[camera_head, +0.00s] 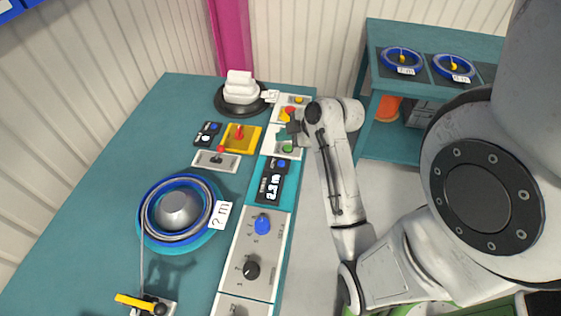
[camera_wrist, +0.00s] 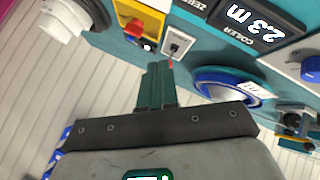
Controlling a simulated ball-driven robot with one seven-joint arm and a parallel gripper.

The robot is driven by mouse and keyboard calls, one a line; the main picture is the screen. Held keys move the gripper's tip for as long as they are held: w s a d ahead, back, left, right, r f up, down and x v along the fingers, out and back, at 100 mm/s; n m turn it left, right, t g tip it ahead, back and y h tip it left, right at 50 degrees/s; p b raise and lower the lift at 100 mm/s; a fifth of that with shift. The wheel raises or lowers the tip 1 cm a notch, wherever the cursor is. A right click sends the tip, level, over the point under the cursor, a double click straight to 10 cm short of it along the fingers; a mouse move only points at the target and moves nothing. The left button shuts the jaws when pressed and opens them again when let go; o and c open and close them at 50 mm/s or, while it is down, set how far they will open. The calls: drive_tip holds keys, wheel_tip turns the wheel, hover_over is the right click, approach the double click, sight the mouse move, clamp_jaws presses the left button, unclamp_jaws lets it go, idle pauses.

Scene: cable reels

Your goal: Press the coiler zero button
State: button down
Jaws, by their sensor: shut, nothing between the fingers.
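The coiler display panel (camera_head: 270,185) is a black box on the console strip. A blue button (camera_head: 282,163) sits at its far end. In the wrist view the display (camera_wrist: 262,22) reads 2.3 m, with the words COILER and ZERO beside it; the button itself does not show clearly there. My gripper (camera_head: 281,134) is above the console strip, beyond the display panel, close to the green button. In the wrist view my gripper (camera_wrist: 158,66) has its green fingers together, with nothing between them. I cannot tell whether the fingertips touch anything.
A green button (camera_head: 287,149) is just this side of the gripper. A blue reel (camera_head: 150,223) lies on the bench. A blue knob (camera_head: 262,224) and black knob (camera_head: 251,270) are nearer.

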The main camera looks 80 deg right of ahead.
sight(284, 164)
drive_tip(key=shift+a+f+b, duration=0.1)
drive_tip(key=shift+f+b, duration=3.5)
drive_tip(key=shift+f, duration=0.85)
drive_tip(key=shift+f, duration=0.4)
drive_tip(key=shift+f+b, duration=0.4)
drive_tip(key=shift+b, duration=0.05)
drive_tip(key=shift+r, duration=0.1)
drive_tip(key=shift+r+p, duration=0.75)
drive_tip(key=shift+p, duration=0.05)
wheel_tip(284, 164, up, 5)
drive_tip(key=p, duration=0.4)
drive_tip(key=shift+r, duration=0.1)
